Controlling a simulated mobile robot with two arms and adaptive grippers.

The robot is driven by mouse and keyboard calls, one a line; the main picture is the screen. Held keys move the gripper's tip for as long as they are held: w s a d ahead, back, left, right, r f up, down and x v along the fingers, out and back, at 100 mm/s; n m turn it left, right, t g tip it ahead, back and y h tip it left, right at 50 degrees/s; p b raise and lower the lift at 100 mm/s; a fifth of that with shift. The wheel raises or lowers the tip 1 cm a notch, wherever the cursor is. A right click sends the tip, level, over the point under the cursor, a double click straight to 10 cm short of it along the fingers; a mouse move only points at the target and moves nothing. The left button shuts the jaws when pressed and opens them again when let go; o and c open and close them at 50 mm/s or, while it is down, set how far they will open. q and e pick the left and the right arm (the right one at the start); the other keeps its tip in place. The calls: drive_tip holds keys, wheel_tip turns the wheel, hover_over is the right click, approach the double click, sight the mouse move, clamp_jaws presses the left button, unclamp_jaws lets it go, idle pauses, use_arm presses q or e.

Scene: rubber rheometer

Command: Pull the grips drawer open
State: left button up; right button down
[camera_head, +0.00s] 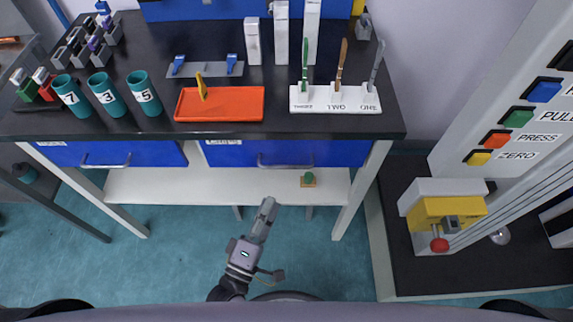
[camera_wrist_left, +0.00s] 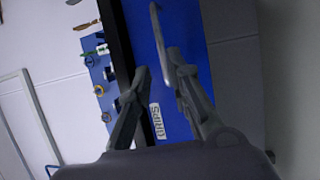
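The grips drawer is the blue drawer (camera_head: 340,153) under the right half of the dark bench, with a long grey handle (camera_head: 285,163). It looks shut. In the left wrist view the drawer front (camera_wrist_left: 190,25) fills the middle, with its GRIPS label (camera_wrist_left: 157,121) and the handle (camera_wrist_left: 160,35). My left gripper (camera_head: 269,203) is in front of and below this drawer in the head view. In the left wrist view its fingers (camera_wrist_left: 158,65) are apart with nothing held; the right finger overlaps the handle. Whether it touches the handle cannot be told.
A second blue drawer (camera_head: 120,153) is to the left. The bench top (camera_head: 150,50) holds cups, an orange tray (camera_head: 245,103) and a tool stand (camera_head: 335,106). A machine (camera_head: 447,210) stands right; the floor in front is clear.

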sight(287, 166)
use_arm(q)
drive_tip(key=x, duration=1.1)
drive_tip(key=shift+w+d+b, duration=0.1)
drive_tip(key=shift+w+b, duration=0.15)
drive_tip(key=shift+b, duration=0.05)
drive_tip(key=shift+c, duration=0.3)
clamp_jaws()
